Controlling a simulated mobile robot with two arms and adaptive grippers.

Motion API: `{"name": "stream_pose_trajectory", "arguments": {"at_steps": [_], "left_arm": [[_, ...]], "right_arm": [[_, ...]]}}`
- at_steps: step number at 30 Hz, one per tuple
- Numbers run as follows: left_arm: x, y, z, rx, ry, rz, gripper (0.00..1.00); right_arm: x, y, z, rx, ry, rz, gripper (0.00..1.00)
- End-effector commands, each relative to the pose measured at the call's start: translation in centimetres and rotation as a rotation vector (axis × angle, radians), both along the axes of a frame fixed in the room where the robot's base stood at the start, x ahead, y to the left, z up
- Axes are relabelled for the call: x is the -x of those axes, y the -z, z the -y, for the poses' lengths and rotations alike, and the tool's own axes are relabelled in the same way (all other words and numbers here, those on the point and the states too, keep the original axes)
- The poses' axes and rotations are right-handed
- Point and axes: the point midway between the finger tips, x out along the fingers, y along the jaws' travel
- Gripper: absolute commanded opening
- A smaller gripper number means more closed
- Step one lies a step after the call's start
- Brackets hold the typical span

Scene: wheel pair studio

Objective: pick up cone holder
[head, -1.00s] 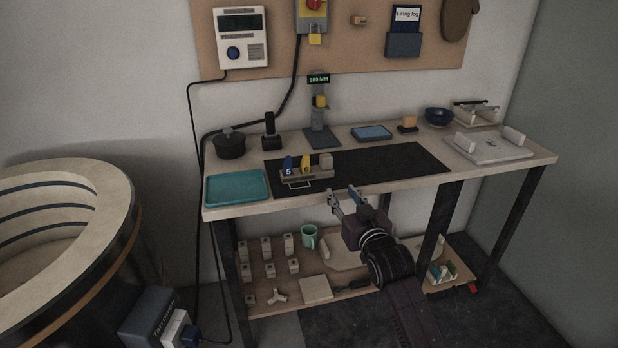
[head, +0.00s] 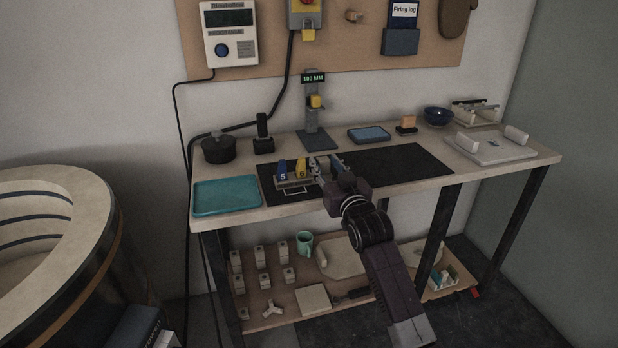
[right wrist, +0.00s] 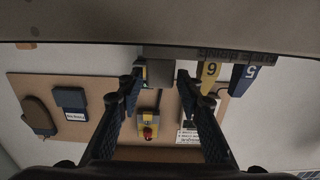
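The cone holder (head: 292,184) is a small grey rack on the black mat, left of the table's middle. A blue cone marked 5 (head: 282,172) and a yellow cone marked 6 (head: 300,170) stand in it. My right gripper (head: 325,166) is at the holder's right end and hides part of it. In the right wrist view the picture is inverted; the fingers (right wrist: 161,77) are spread with a grey block (right wrist: 168,70) between or just beyond their tips. Contact cannot be told. My left gripper is not in view.
A teal tray (head: 227,196) lies left of the mat (head: 400,165). A black pot (head: 218,150) and a grey height gauge stand (head: 316,138) are behind. A blue sponge tray (head: 369,134) sits back right. The mat's right side is clear.

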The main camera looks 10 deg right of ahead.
Motion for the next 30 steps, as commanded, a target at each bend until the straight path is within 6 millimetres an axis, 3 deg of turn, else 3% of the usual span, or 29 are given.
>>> {"name": "stream_pose_trajectory", "arguments": {"at_steps": [6,14,23,30], "left_arm": [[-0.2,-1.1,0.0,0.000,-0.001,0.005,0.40],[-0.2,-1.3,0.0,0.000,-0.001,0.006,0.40],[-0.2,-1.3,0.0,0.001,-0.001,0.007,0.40],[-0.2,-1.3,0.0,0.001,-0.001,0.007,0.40]], "right_arm": [[-1.9,0.1,-0.1,0.000,0.000,0.000,0.33],[-2.0,0.0,-0.1,0.000,0.000,0.000,0.32],[-2.0,0.0,-0.1,0.000,0.000,0.000,0.00],[-2.0,-0.2,0.0,-0.001,0.000,0.004,0.00]]}}
